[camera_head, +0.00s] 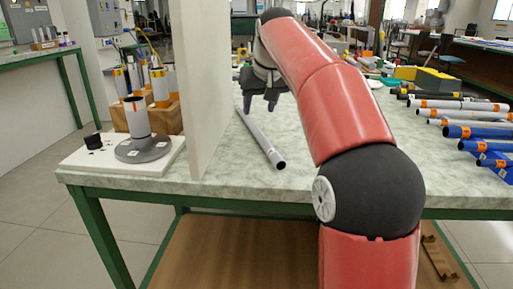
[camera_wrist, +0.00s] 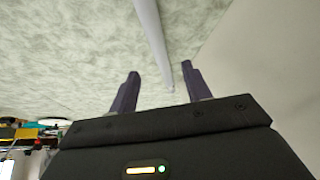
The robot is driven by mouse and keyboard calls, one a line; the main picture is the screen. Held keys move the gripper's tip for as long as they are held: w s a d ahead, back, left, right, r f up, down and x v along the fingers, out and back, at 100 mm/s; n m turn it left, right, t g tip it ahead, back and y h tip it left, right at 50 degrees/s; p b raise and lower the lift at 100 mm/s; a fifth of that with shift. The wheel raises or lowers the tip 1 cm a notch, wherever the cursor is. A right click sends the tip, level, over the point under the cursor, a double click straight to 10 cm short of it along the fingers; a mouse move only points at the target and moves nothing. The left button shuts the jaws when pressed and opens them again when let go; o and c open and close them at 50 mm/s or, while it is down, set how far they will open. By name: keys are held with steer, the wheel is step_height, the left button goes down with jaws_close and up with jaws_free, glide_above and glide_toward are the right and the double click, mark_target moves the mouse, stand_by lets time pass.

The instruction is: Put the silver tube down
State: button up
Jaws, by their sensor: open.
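The silver tube (camera_head: 262,140) lies on the marbled tabletop (camera_head: 226,170), just right of the upright pale panel. Its near dark open end points toward the table's front edge. My gripper (camera_head: 260,101) is above the tube's far part, with its fingers pointing down. In the wrist view the two dark fingers (camera_wrist: 158,84) are spread apart, and the tube (camera_wrist: 152,35) runs along the table between and beyond them. The fingers do not grip it. The tube's far end is partly hidden by my gripper in the head view.
The pale panel (camera_head: 198,90) stands close left of the tube. Left of it, a grey round stand (camera_head: 144,149) holds an upright tube on a white board. Blue and grey rods (camera_head: 478,132) lie at the right. Tools and boxes (camera_head: 437,80) crowd the back right.

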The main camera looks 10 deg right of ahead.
mark_target(255, 125)
steer(key=b+x, duration=0.1)
steer(key=x, duration=0.7)
steer(key=shift+r, duration=0.1)
steer(key=shift+c, duration=0.2)
steer(key=shift+d, duration=0.1)
jaws_close()
